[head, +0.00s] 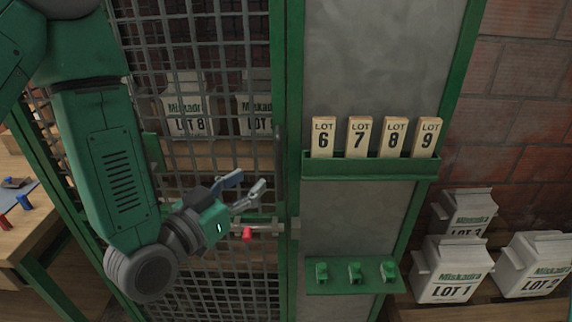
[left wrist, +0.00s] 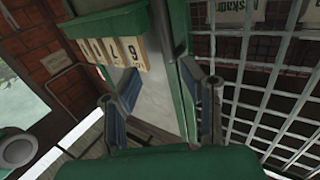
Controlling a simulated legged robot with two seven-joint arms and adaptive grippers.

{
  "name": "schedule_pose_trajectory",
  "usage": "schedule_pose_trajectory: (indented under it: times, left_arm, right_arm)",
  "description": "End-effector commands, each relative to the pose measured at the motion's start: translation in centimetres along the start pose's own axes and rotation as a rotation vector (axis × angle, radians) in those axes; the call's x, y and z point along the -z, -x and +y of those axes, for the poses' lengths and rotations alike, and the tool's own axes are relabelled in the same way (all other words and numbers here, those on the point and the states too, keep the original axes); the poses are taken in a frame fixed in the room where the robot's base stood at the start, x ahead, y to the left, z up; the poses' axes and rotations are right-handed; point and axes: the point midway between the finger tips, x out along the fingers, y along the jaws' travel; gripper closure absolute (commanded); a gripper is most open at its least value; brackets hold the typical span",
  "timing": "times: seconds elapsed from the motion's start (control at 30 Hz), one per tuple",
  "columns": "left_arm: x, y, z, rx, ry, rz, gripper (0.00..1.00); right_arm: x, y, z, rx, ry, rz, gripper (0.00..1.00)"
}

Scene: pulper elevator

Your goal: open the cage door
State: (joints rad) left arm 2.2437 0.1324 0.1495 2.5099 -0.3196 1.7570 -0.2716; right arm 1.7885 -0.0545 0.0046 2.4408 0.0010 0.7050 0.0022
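The cage door (head: 225,70) is a dark wire mesh in a green frame, left of the grey panel in the head view. A metal slide bolt (head: 264,227) with a red knob (head: 247,235) sits at its right edge, next to the green post. My left gripper (head: 252,181) is open and empty, just above the bolt; I cannot tell its exact gap from the mesh. In the left wrist view its two fingers (left wrist: 172,80) are spread, with the green post and mesh (left wrist: 260,85) beyond. The red knob is not visible there. My right gripper is not in view.
A grey panel (head: 390,50) holds lot tags 6 to 9 (head: 376,138) on a green ledge, with small green pieces on a lower shelf (head: 350,289). White lot bags (head: 448,270) stand at right. A wooden table (head: 15,240) is at left.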

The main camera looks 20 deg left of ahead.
Motion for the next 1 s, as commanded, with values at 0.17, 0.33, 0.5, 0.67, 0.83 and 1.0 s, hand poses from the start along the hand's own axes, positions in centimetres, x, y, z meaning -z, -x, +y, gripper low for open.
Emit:
schedule_pose_trajectory:
  times: [0.17, 0.33, 0.5, 0.67, 0.83, 1.0]
  left_arm:
    - [-0.5, -1.6, -0.2, 0.001, 0.0, 0.008, 0.64]
    - [0.0, -4.9, -0.2, 0.001, 0.001, 0.002, 0.64]
    - [0.2, -8.4, 0.0, 0.001, 0.0, 0.001, 0.64]
    - [0.1, -10.6, 0.1, 0.001, 0.0, -0.001, 0.64]
    - [0.1, -11.6, -0.1, 0.001, 0.002, -0.001, 0.64]
    - [0.0, -11.6, -0.2, 0.001, 0.003, -0.001, 0.64]
  right_arm:
    - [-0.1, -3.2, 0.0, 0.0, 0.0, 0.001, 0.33]
    - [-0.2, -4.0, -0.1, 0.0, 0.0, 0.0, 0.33]
    - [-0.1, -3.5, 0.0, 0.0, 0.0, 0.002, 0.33]
    - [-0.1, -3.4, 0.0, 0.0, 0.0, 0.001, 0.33]
    - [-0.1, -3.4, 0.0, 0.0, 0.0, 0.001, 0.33]
    - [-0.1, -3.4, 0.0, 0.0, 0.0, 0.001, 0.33]
